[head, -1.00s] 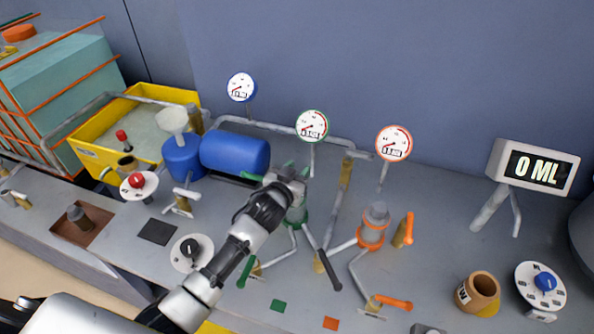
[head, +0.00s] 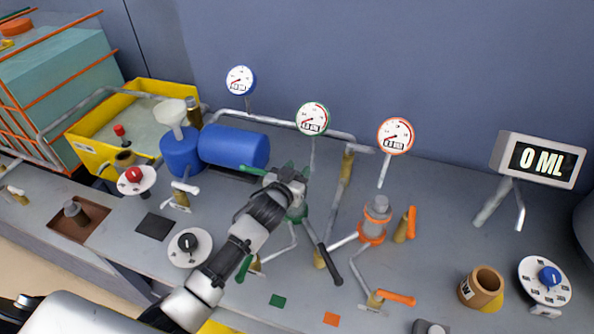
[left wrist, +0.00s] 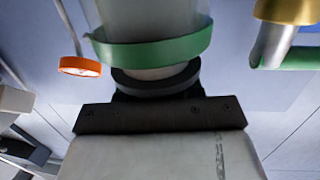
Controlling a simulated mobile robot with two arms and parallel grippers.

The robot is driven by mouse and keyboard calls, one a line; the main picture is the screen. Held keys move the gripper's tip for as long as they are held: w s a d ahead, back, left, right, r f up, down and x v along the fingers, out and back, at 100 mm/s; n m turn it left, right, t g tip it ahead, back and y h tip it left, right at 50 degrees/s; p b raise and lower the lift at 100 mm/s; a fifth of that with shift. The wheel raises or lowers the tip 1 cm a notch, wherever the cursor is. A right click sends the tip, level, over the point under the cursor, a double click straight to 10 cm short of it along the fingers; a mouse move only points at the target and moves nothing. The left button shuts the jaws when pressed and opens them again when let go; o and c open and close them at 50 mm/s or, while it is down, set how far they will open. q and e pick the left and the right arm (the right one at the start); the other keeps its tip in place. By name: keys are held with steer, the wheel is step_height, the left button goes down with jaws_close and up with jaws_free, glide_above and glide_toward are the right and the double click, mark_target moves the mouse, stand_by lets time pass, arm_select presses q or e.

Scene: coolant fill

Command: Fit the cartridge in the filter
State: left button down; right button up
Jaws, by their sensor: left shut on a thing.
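My left gripper (head: 290,186) is at the top of the green-ringed filter (head: 297,213), in the middle of the bench. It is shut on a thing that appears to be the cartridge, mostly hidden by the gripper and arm. In the left wrist view a pale grey cylinder (left wrist: 150,15) with a green band (left wrist: 155,50) stands just beyond the black wrist parts. The fingertips and the held part do not show there, so I cannot tell how deep it sits. My right gripper is not in view.
An orange-ringed grey unit (head: 376,212) stands to the right, with an orange-handled valve (head: 392,298) in front. A blue tank (head: 233,147) lies behind left. The green-rimmed gauge (head: 312,118) stands close behind the gripper. A brown pot (head: 482,287) and the display (head: 541,160) are farther right.

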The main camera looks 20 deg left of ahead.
arm_select(q)
steer(key=shift+f+b, duration=0.5)
steer(key=shift+f, duration=0.15)
steer(key=c, duration=0.6)
jaws_free()
steer(key=shift+s, duration=0.1)
steer(key=b+v, duration=0.1)
steer(key=v, duration=0.6)
steer(key=shift+s, duration=0.2)
steer(key=shift+d, duration=0.1)
